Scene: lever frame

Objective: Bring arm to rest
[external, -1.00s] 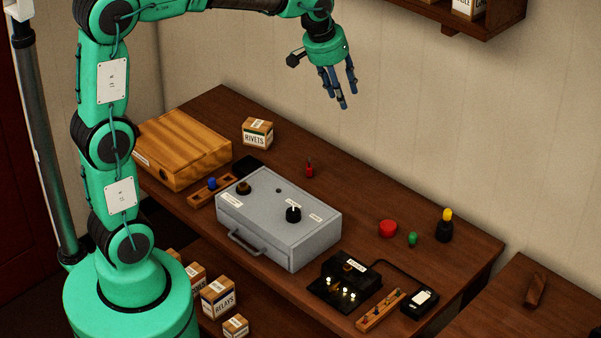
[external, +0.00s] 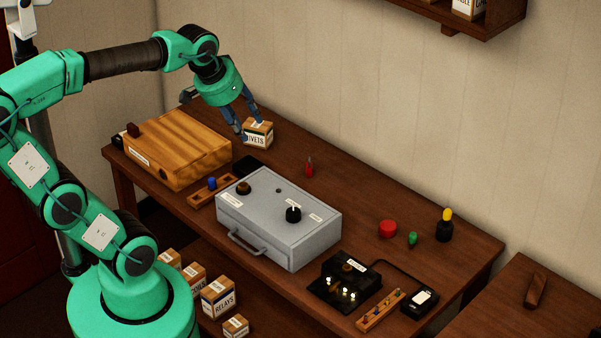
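My green arm is bent over the back left of the workbench, with its elbow toward the left edge of the external view.
A wooden case (external: 180,147) and a grey metal case (external: 275,222) stand on the bench (external: 335,168). A red button (external: 388,229), a green piece (external: 412,238), a yellow-topped piece (external: 445,226) and a black panel (external: 345,282) lie to the right. A wall shelf (external: 480,25) hangs above.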

